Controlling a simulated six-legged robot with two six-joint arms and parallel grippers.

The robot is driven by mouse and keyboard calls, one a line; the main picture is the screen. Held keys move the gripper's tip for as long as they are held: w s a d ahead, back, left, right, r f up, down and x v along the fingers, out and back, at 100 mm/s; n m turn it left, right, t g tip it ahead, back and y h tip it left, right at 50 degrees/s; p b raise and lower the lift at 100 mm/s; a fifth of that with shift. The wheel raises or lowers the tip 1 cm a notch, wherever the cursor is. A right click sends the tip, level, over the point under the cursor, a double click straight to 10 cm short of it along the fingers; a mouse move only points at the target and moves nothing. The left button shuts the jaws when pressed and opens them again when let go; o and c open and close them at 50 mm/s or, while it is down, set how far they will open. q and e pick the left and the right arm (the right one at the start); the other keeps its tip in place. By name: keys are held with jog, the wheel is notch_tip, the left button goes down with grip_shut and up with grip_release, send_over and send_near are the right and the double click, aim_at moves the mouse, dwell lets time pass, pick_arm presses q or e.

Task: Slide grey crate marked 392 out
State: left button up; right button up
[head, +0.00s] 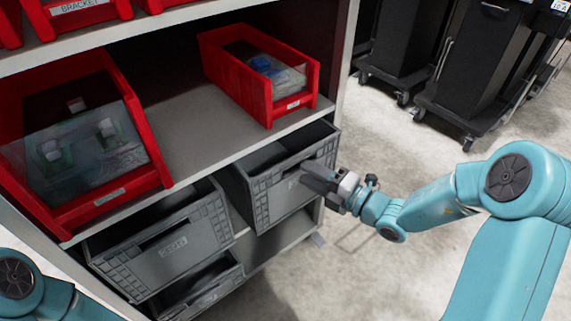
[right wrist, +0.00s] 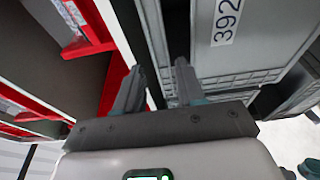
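The grey crate marked 392 (head: 272,198) sits on the right of the lower shelf level, its front jutting out beyond the shelf edge above. Its white 392 label (right wrist: 227,20) reads sideways in the right wrist view. My right gripper (head: 308,179) is at the upper part of the crate's front. In the right wrist view its two fingers (right wrist: 158,82) stand apart at the crate's rim. Whether they touch the rim I cannot tell. Part of the crate front is hidden behind the gripper in the head view. My left gripper is out of view.
Another grey crate (head: 185,258) stands to the left, with a further grey crate (head: 205,292) below. Red bins (head: 290,92) sit on the shelf board (head: 185,160) above. Dark wheeled carts (head: 470,80) stand at the back right. The floor (head: 375,270) before the rack is clear.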

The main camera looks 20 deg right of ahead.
aim_at(290, 164)
jog(key=b+x, duration=0.2)
jog(key=x, duration=0.6)
jog(key=shift+w+a, duration=0.2)
jog(key=shift+w, duration=0.1)
grip_shut()
dwell(1.0)
